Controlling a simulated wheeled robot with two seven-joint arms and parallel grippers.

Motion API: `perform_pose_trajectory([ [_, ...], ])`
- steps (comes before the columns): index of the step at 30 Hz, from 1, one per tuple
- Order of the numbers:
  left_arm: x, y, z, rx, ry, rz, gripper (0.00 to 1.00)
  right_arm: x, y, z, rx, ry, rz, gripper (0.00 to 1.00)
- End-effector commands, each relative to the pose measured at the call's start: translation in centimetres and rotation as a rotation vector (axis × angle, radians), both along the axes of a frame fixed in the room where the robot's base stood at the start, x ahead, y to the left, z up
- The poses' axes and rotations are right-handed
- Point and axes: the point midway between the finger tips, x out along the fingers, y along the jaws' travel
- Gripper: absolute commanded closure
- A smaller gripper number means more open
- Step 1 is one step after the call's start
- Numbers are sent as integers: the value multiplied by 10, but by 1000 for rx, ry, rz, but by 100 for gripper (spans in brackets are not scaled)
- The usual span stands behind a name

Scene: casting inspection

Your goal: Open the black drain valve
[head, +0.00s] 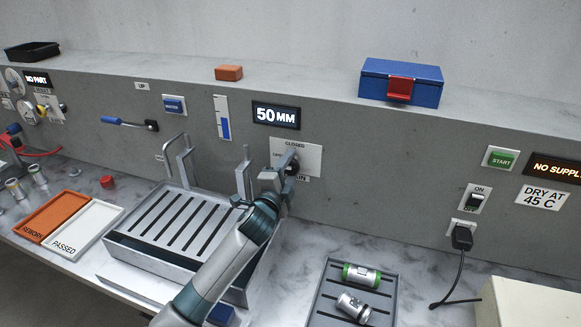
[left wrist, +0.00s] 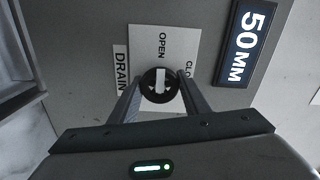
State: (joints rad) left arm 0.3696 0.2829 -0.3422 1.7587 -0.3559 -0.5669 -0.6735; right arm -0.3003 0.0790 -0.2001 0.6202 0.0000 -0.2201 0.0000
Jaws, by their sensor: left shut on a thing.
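The black drain valve (left wrist: 148,94) is a round knob with a white bar, on a white plate (left wrist: 176,48) marked OPEN and CLOSED, with a DRAIN label beside it. In the left wrist view the bar points toward the word OPEN. My left gripper (left wrist: 160,88) is shut on the knob, one finger on each side. In the head view the valve (head: 293,160) is on the wall plate (head: 312,160), partly hidden by my left gripper (head: 277,181). My right gripper is not in view.
A slotted metal tank (head: 140,250) with upright handles is left of my arm. A display (head: 276,115) reads 50 MM beside a blue level gauge (head: 222,118). A grey tray (head: 390,300) with metal parts is at right. A black plug cord (head: 460,270) hangs farther right.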

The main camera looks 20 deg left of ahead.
Motion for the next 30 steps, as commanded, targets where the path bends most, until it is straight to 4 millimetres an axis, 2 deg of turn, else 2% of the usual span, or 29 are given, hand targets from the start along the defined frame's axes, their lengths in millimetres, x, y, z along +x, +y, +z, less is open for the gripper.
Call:
perform_pose_trajectory([
  [5,0,1,-1,-2,1,2,79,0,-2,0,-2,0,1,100],
  [6,0,1,-1,-2,1,1,48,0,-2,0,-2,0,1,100],
  [7,0,1,-1,-2,1,1,40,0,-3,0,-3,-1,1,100],
  [8,0,0,-1,-2,1,1,38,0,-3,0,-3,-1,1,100],
  [20,-2,0,-1,0,1,0,38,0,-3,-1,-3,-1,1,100],
  [26,-16,1,-2,0,0,0,38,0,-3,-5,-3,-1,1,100],
  [30,-35,1,-3,0,0,-1,38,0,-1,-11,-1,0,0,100],
])
